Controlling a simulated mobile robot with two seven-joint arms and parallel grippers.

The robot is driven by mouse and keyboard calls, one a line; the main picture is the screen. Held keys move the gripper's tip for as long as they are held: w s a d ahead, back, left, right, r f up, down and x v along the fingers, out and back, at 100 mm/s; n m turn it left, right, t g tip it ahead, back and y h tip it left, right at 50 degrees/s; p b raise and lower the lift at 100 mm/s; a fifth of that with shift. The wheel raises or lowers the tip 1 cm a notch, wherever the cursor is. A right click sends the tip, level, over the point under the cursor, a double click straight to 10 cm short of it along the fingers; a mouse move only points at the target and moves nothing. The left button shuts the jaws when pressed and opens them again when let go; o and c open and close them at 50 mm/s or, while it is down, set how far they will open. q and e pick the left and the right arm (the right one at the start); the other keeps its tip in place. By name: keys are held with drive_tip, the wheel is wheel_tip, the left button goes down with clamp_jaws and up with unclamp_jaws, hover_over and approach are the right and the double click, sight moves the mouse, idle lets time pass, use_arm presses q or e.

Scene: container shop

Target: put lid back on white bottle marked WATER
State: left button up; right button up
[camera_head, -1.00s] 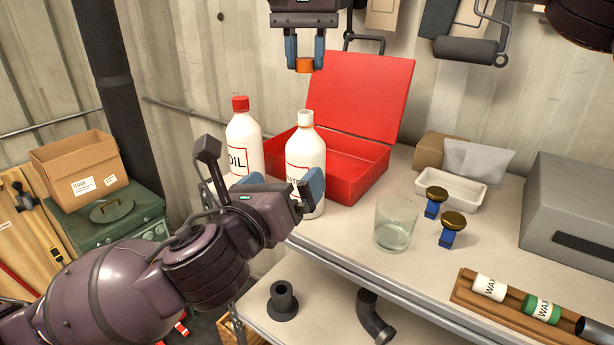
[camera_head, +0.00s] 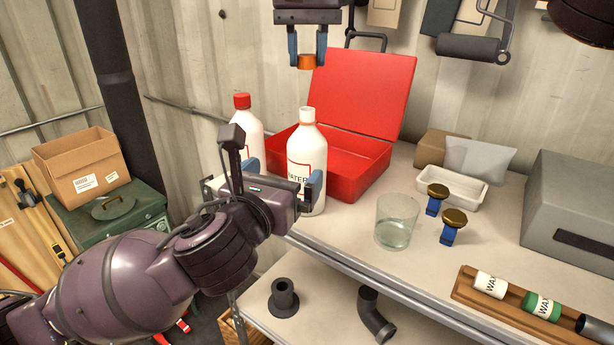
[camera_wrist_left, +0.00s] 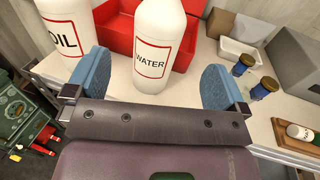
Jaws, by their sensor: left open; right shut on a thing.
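The white bottle marked WATER (camera_head: 307,150) stands upright on the bench, its white neck showing no lid. In the left wrist view the WATER bottle (camera_wrist_left: 153,40) is between and ahead of my left gripper's blue fingertips. My left gripper (camera_head: 283,179) is open, at the near side of the bottle; I cannot tell if a finger touches it. My right gripper (camera_head: 307,55) is shut on an orange lid (camera_head: 307,62) and holds it in the air above the bottle.
A white OIL bottle with a red cap (camera_head: 242,102) stands just left of the WATER bottle. An open red box (camera_head: 362,95) is behind it. A glass (camera_head: 396,222) with liquid, two blue-and-brass pieces (camera_head: 453,226) and a white tray (camera_head: 451,187) stand to the right.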

sight(307, 148)
use_arm(q)
drive_tip(key=x, duration=1)
drive_tip(key=shift+w+d, duration=0.1)
drive_tip(key=shift+w, duration=0.2)
drive_tip(key=shift+c, duration=0.3)
drive_tip(key=c, duration=1.2)
drive_tip(key=shift+c, duration=0.2)
use_arm(e)
drive_tip(key=shift+f, duration=2.55)
